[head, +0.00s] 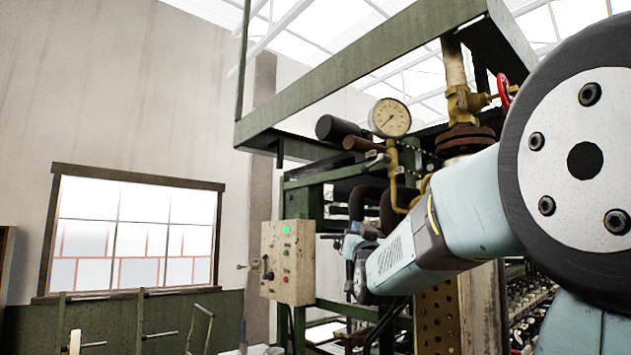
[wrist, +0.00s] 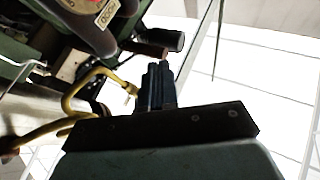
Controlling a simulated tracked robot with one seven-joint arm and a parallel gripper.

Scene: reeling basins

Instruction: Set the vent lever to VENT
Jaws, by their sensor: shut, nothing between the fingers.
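My gripper (wrist: 158,72) points up in the wrist view, with its dark fingers together and nothing between them. In the head view the end of my arm is in front of the machine, and I cannot make out the fingers there. I cannot pick out the vent lever for sure, and no VENT marking is readable. A yellow bent pipe (head: 394,178) with a small fitting runs below the gauge; a yellow pipe also shows left of the fingers in the wrist view (wrist: 68,103). A brown cylinder (head: 362,144) and a black cylinder (head: 337,128) lie beside the gauge.
A round dial gauge (head: 389,118) sits on the green machine frame (head: 330,98). A yellow valve (head: 462,104) with a red handwheel (head: 503,91) stands right of it. A control box (head: 287,262) with a green light and a black knob is left of my arm.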

